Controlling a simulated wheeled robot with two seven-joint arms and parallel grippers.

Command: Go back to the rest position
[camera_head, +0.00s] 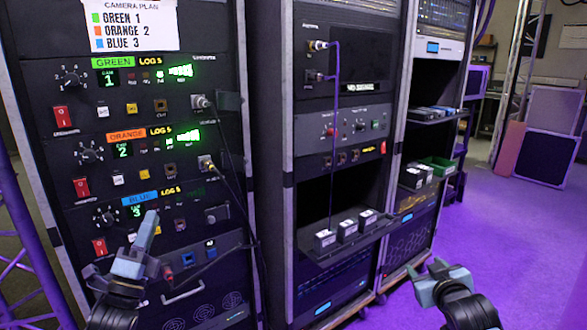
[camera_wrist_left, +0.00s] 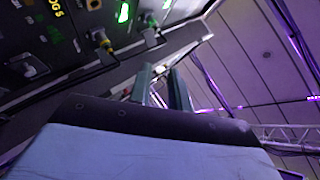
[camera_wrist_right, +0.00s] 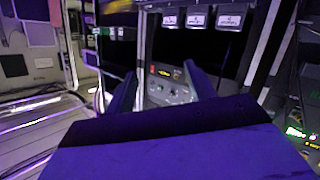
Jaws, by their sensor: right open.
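My left gripper (camera_head: 141,248) is in front of the lower part of the left rack, near the BLUE 3 row. In the left wrist view its two fingers (camera_wrist_left: 162,88) stand a little apart with a narrow gap, and I see nothing held between them. My right gripper (camera_head: 441,276) is low on the right side, over the purple floor in front of the right rack. In the right wrist view its fingers (camera_wrist_right: 160,90) are wide apart and empty. Neither gripper visibly touches a rack.
The left rack (camera_head: 150,77) carries plugged cables (camera_head: 228,165) hanging near my left arm. The middle rack (camera_head: 287,110) has a shelf (camera_head: 345,245) with several small labelled boxes; a purple cable (camera_head: 334,130) hangs above it. The floor (camera_head: 510,225) at right is clear.

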